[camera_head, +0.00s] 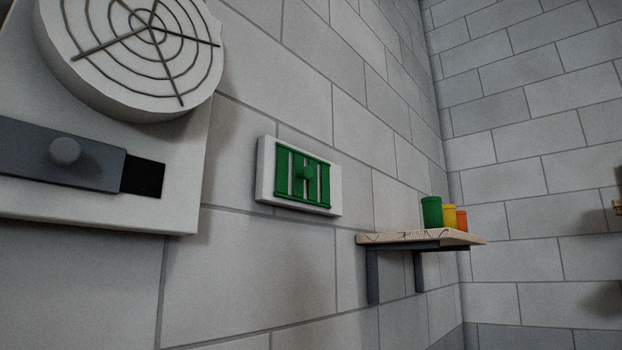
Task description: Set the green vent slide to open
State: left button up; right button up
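The green vent slide (283,176) sits in a white frame (264,172) fixed to the grey block wall. Pale upright strips show between the green bars. I cannot tell from here whether the vent is open or closed. Neither of my grippers is in view.
At the left is a white panel with a round fan grille (150,45) and a grey slide (60,155) with a grey knob. Right of the vent, a wooden wall shelf (400,238) on dark brackets holds green (431,213), yellow (449,217) and orange (462,220) canisters.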

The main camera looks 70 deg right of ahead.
aim_at(309, 172)
jog(key=z, duration=0.4)
jog(key=k+z, duration=0.1)
jog(key=z, duration=0.35)
jog(key=k+z, duration=0.1)
jog(key=z, duration=0.7)
jog(key=k+z, duration=0.1)
jog(key=z, duration=0.35)
jog(key=i+l+u, duration=0.1)
jog(key=l, duration=0.45)
jog(key=l+u, duration=0.1)
jog(key=l, duration=0.45)
jog(key=i, duration=0.05)
